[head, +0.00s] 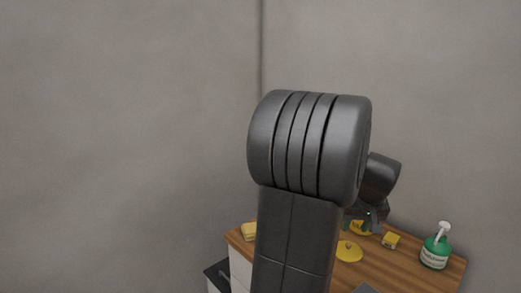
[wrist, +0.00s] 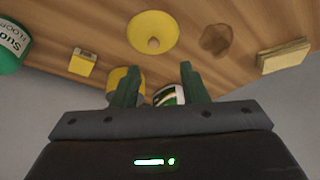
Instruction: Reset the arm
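My gripper (wrist: 160,72) shows in the wrist view with its two dark green fingers spread apart, so it is open. A yellow container (wrist: 118,79) and a white and green can (wrist: 168,95) show beyond the fingers, partly hidden by them. I see no object held. In the head view my gripper (head: 368,215) is small, above the far part of the wooden counter (head: 410,267), and my dark arm hides much of it.
A yellow lid-like dish (wrist: 152,32), a small yellow box (wrist: 83,62), a brown translucent item (wrist: 215,40) and a yellow sponge-like block (wrist: 283,56) lie on the counter. Grey walls (head: 120,120) rise behind.

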